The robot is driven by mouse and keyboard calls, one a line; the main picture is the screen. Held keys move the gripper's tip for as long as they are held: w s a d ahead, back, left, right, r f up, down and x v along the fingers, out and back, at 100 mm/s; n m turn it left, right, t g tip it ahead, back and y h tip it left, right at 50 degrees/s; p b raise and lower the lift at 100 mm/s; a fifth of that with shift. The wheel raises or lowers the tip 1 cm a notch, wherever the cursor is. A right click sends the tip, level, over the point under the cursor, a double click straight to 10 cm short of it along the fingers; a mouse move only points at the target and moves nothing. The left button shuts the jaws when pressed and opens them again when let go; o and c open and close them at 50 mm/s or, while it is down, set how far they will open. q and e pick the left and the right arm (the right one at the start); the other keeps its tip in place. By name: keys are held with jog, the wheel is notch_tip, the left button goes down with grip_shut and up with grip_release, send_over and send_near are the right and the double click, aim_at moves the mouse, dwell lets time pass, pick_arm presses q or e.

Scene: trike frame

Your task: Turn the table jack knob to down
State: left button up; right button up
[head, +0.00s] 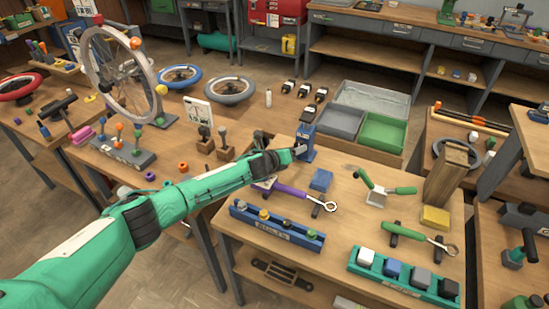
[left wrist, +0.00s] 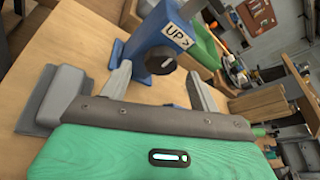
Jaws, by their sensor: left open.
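The table jack (head: 306,137) is a blue upright body near the back edge of the workbench in the head view. In the left wrist view its blue body (left wrist: 150,38) carries a white label (left wrist: 177,36) reading "UP" with an arrow. A dark round knob (left wrist: 161,60) sits just below the label. My left gripper (head: 297,153) is in front of the jack, and in the left wrist view its grey fingers (left wrist: 160,80) are apart with the knob showing in the gap between them. I cannot tell whether they touch it. My right gripper is not in view.
A blue block (head: 321,180), a purple-handled wrench (head: 292,194) and a blue rack (head: 276,228) lie near my left arm. Grey and green bins (head: 383,132) stand behind the jack. A green-handled clamp (head: 378,190) is to the right. Bare bench top lies between these tools.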

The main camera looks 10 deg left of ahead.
pick_arm(q)
jog(key=v, duration=1.1)
jog(key=shift+b, duration=0.3)
jog(key=shift+f, duration=0.1)
